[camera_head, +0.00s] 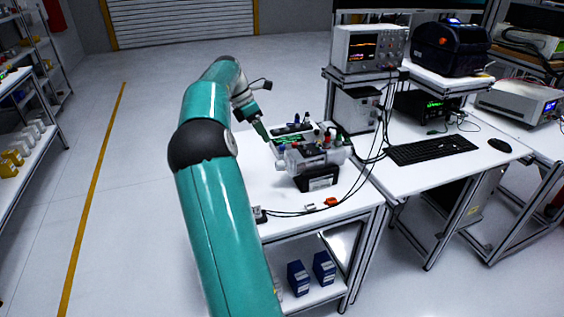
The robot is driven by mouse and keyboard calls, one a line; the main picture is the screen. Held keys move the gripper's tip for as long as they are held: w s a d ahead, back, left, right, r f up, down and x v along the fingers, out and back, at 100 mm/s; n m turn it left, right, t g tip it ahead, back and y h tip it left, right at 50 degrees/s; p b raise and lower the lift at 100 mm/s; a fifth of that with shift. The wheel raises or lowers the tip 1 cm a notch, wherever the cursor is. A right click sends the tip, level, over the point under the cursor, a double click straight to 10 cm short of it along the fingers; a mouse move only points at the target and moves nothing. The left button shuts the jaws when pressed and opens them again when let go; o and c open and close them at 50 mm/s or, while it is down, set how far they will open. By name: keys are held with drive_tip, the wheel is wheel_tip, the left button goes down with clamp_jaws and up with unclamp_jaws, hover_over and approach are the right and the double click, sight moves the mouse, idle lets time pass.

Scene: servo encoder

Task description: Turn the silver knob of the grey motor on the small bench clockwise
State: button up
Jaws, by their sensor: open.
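The grey motor (318,157) lies on its side in a black mount (318,180) on the small bench (264,187). A small light-coloured part at its left end looks like the silver knob (281,164); it is too small to make out in detail. My gripper (263,132) is above and left of this end, apart from it, with its fingers pointing down to the right. It is open, and I see nothing between its fingers. The gap between the fingers is hard to see at this size.
A tray with a green board (294,140) and several small coloured parts sit just behind the motor. Black cables and an orange piece (331,201) lie in front of it. The desk at right holds an oscilloscope (368,48) and keyboard (431,149). The bench's left part is bare.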

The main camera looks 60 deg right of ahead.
sight(281, 166)
drive_tip(key=x, duration=1.2)
drive_tip(key=shift+f, duration=0.3)
drive_tip(key=c, duration=1)
drive_tip(key=shift+o, duration=0.2)
